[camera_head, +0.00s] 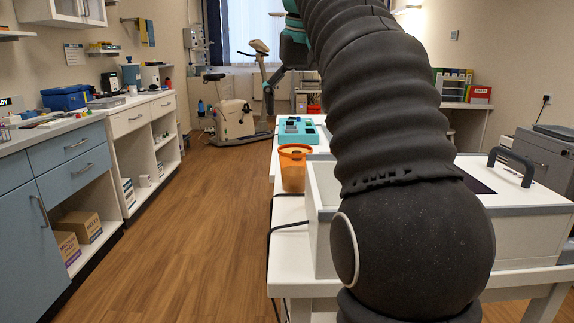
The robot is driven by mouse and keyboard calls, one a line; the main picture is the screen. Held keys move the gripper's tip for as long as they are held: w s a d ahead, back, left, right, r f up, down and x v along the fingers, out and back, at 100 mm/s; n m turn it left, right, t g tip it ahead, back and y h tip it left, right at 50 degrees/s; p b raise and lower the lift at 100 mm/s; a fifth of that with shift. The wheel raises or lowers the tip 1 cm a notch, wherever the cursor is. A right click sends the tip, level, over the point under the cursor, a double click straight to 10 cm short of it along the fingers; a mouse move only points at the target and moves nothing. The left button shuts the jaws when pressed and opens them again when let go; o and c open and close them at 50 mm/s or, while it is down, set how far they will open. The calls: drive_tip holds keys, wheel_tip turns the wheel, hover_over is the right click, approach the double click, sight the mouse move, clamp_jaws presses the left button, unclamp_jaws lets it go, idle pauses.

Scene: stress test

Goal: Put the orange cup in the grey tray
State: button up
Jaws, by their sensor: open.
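The orange cup (294,170) stands upright on the white table, left of my arm. It is translucent with a solid orange rim. Right beside it is a pale grey, walled container (323,240), largely hidden behind my arm; I cannot tell whether this is the grey tray, and its inside is mostly covered. My gripper (268,104) is small and dark in the picture, at the far end of the arm, beyond the cup and up to its left. It is open and apart from the cup.
A teal tray (289,136) with dark items lies behind the cup. A dark handle (511,165) rises at the table's right. Black cables hang at the table's left edge. An exercise bike (234,120) stands behind. The wooden floor (190,235) at left is clear, beside cabinets (75,170).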

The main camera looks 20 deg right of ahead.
sight(294, 163)
drive_tip(key=b+x, duration=0.2)
drive_tip(key=x, duration=0.6)
drive_tip(key=shift+a, duration=0.1)
drive_tip(key=shift+w+d+b+x, duration=0.15)
drive_tip(key=shift+b+x, duration=0.15)
drive_tip(key=shift+x, duration=1.05)
drive_tip(key=shift+w+d+b+x, duration=0.1)
drive_tip(key=shift+b+x, duration=0.15)
drive_tip(key=shift+x, duration=1.1)
drive_tip(key=shift+r, duration=0.15)
drive_tip(key=c, duration=1.4)
